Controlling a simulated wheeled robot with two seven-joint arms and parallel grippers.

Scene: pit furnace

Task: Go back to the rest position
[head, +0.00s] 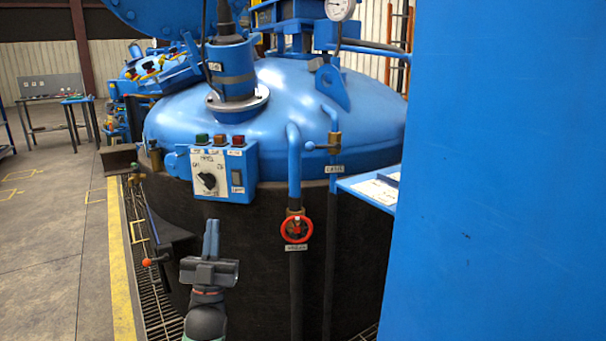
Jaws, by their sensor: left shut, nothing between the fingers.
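My left gripper (211,240) shows low in the head view, left of the middle. Its two blue-grey fingers point up and are closed together with nothing between them. It stands in front of the dark furnace wall (258,255), below the blue control box (223,172) with its black rotary switch, and appears apart from it. My right gripper is not in view.
A red handwheel valve (296,229) on a vertical pipe is right of my left gripper. A lever with an orange-red knob (147,262) is at the left. A large blue panel (510,170) fills the right side. Open floor (50,240) lies left of the yellow line.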

